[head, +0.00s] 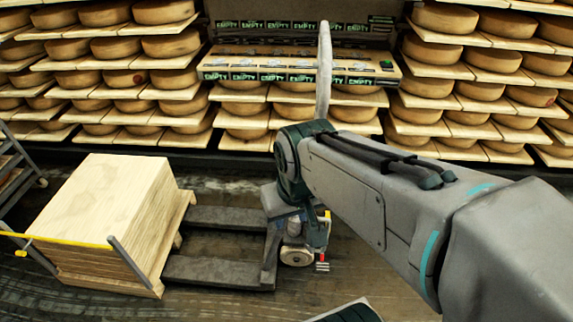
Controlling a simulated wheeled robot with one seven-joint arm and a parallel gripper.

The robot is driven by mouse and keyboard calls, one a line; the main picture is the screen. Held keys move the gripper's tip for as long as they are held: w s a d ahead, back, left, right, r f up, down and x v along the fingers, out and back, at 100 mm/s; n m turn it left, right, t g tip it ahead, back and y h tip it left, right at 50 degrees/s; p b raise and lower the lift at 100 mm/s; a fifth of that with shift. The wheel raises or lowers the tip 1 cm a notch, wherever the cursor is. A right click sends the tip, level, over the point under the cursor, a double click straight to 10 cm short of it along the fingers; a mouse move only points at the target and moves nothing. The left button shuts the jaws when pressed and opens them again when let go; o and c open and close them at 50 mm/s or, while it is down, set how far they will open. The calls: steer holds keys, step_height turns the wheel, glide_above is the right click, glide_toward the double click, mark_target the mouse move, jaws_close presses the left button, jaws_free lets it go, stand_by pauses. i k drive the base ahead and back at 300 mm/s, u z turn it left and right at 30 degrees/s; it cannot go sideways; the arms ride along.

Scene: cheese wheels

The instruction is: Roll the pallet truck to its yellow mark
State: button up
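The pallet truck (218,272) stands on the floor left of centre, its two dark forks pointing left towards a pallet loaded with a stack of pale boards (105,205). Whether the fork tips are under the pallet is hidden by the stack. A small pale wheel (297,256) shows at the truck's right end, and my arm covers much of that end. A pale upright curved piece rises behind my arm; I cannot tell if it is the truck's handle. My gripper's fingers are hidden behind my arm. No yellow floor mark can be made out.
Shelves of cheese wheels (482,91) line the back wall. A shelf of flat boxes labelled EMPTY (300,77) sits in the middle. A yellow bar (58,240) with a grey post crosses before the boards. A grey rack (14,165) stands at the left edge. Floor is bare at the lower left.

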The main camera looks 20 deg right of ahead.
mark_target(295, 252)
steer(key=u, duration=0.75)
steer(key=k, duration=0.95)
steer(key=z, duration=1.05)
steer(key=i, duration=0.5)
steer(key=k, duration=0.6)
steer(key=z, duration=0.9)
steer(key=i, duration=1.25)
steer(key=u, duration=0.5)
